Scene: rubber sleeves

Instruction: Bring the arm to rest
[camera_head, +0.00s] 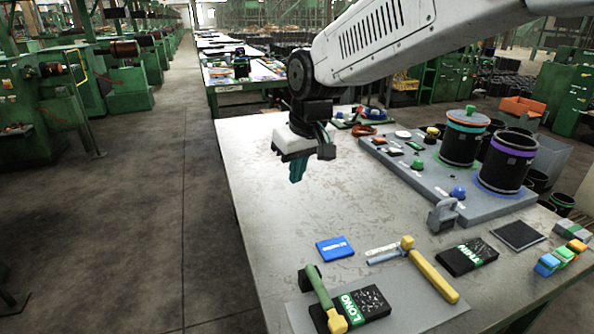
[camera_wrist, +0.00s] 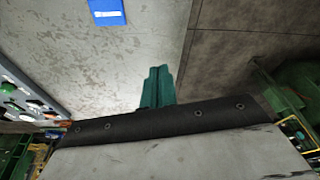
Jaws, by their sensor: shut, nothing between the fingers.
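My gripper (camera_head: 297,170) hangs from my white arm above the left part of the grey table (camera_head: 290,215). Its teal fingers are together with nothing between them, and they point down. In the wrist view my gripper (camera_wrist: 158,88) shows the fingers closed over the bare table top. The fingers look clear of every object on the table. The exact height above the table is hard to tell.
A grey board (camera_head: 420,180) with black cylinders stands at the right. A blue card (camera_head: 334,248), a yellow-handled tool (camera_head: 433,276), a green-handled tool (camera_head: 322,296) and black boxes lie at the front.

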